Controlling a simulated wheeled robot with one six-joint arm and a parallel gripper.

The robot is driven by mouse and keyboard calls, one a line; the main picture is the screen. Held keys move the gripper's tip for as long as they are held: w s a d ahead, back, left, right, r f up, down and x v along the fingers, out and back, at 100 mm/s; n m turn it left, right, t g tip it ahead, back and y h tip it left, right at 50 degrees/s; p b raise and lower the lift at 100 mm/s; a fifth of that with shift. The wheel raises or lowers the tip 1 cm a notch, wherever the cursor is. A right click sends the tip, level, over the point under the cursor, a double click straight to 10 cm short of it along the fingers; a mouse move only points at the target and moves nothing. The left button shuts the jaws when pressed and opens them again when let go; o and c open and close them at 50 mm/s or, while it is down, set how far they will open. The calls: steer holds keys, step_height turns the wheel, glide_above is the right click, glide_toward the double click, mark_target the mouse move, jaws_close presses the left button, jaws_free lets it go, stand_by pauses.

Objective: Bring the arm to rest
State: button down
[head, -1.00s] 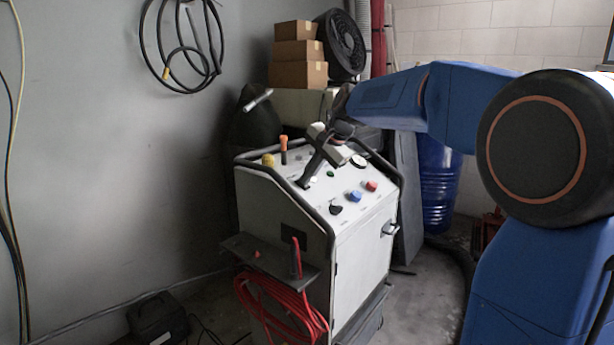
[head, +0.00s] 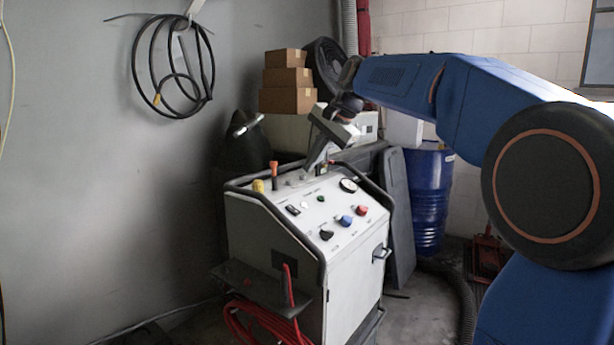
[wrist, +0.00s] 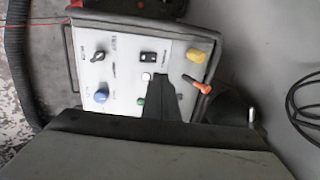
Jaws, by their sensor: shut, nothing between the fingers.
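My gripper (head: 310,168) hangs at the end of my blue arm, above the back part of the control panel (head: 300,222) of a white wheeled cabinet. Its fingers are shut and hold nothing. In the wrist view the dark fingers (wrist: 172,100) point over the panel and cover part of it. From these views I cannot tell the exact gap to the panel, but the gripper appears clear of it.
The panel carries an orange-handled lever (head: 274,170), a yellow knob (head: 258,186), a blue knob (head: 346,221) and a red knob (head: 362,210). A black tube rail edges it. Cardboard boxes (head: 287,100) and a blue drum (head: 430,190) stand behind. A hose (head: 140,70) hangs on the wall.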

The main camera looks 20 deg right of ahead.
steer(key=shift+s+d+r, duration=0.1)
steer(key=shift+s+r, duration=0.05)
steer(key=shift+r, duration=0.25)
steer(key=s+d+f+n+h, duration=0.1)
steer(key=s+f+n, duration=0.4)
steer(key=s+f, duration=1)
steer(key=s+d+f+n+h, duration=0.2)
steer(key=s+f+n, duration=0.3)
steer(key=s+f, duration=1.1)
steer(key=s+h, duration=0.1)
steer(key=s, duration=0.6)
steer(key=shift+n+g, duration=0.4)
